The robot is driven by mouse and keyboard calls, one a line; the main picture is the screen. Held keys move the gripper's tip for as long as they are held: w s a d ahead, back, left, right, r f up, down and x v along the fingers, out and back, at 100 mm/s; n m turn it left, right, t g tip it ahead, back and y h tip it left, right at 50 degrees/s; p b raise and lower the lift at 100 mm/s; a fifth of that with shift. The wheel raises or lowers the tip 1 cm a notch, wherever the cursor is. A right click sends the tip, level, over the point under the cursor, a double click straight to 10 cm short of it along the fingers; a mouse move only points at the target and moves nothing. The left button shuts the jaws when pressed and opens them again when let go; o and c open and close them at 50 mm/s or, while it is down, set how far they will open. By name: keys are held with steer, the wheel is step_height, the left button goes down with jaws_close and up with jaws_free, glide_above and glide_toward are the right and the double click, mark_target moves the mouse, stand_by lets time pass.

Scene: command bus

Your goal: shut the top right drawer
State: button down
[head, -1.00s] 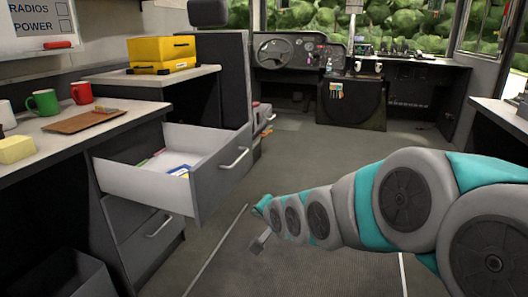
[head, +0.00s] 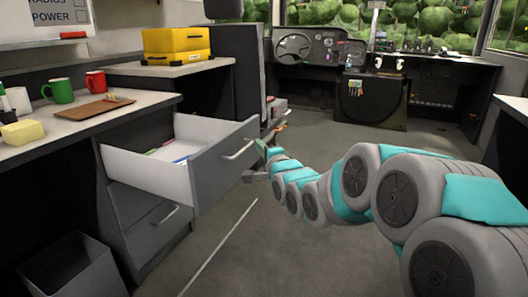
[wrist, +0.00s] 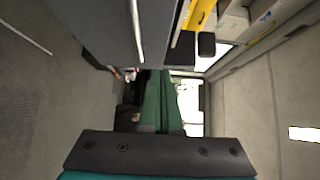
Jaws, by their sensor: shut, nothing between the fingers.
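The top drawer (head: 225,172) stands pulled out from the desk cabinet in the head view, with a grey front, pale sides and a silver bar handle (head: 239,151). Papers and pens lie inside it. My gripper (head: 262,160) is just right of the drawer front, near the handle; whether it touches cannot be told. In the wrist view a grey panel, likely the drawer front (wrist: 95,25), with a silver bar (wrist: 136,32) lies above the fingers. The gripper's green fingers (wrist: 163,80) are together and hold nothing.
A shut lower drawer (head: 160,232) is below, and a dark bin (head: 75,272) stands on the floor at left. Mugs, a brown board and a sponge (head: 22,132) are on the desk. Yellow cases (head: 176,45) sit behind.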

mark_target(239, 134)
steer(key=shift+w+a+f, duration=0.1)
steer(key=shift+w+a, duration=2.75)
steer(key=shift+a, duration=0.1)
